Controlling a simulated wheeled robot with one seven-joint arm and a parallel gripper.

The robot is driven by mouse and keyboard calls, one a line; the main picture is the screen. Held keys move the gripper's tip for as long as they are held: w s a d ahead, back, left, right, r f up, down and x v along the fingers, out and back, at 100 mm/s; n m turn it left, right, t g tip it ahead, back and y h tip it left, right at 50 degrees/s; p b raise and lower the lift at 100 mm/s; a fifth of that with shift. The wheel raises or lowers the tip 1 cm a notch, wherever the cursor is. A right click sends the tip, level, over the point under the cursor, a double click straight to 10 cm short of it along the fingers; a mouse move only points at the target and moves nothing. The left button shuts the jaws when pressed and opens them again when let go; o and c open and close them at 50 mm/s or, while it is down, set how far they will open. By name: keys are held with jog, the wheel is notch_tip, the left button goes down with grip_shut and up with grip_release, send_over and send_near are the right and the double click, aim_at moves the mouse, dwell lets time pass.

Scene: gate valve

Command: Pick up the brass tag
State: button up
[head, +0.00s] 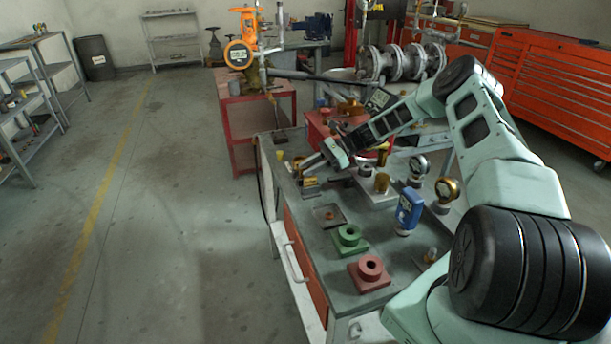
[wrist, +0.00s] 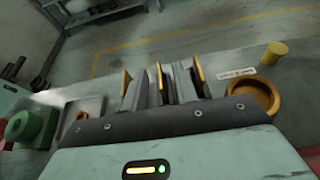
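My gripper (head: 303,165) is low over the far left part of the bench. In the wrist view its two grey fingers (wrist: 162,82) stand apart, with orange-brown outer edges. A thin brass-coloured strip (wrist: 159,76) shows between them; I cannot tell whether it is the tag or part of the gripper, nor whether anything touches it. A small brass-coloured piece (wrist: 82,116) also lies in the shallow tray (wrist: 97,103) left of the fingers. The tray (head: 317,222) shows in the head view, nearer than my gripper. Neither piece can be surely named the brass tag.
A brass dish (wrist: 232,88) and yellow cylinder (wrist: 273,53) stand right of the fingers. Green (head: 349,240) and red (head: 369,273) flanged blocks, a blue device (head: 409,211) and gauges (head: 447,189) crowd the bench. The floor left of the bench is clear.

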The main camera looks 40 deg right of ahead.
grip_shut()
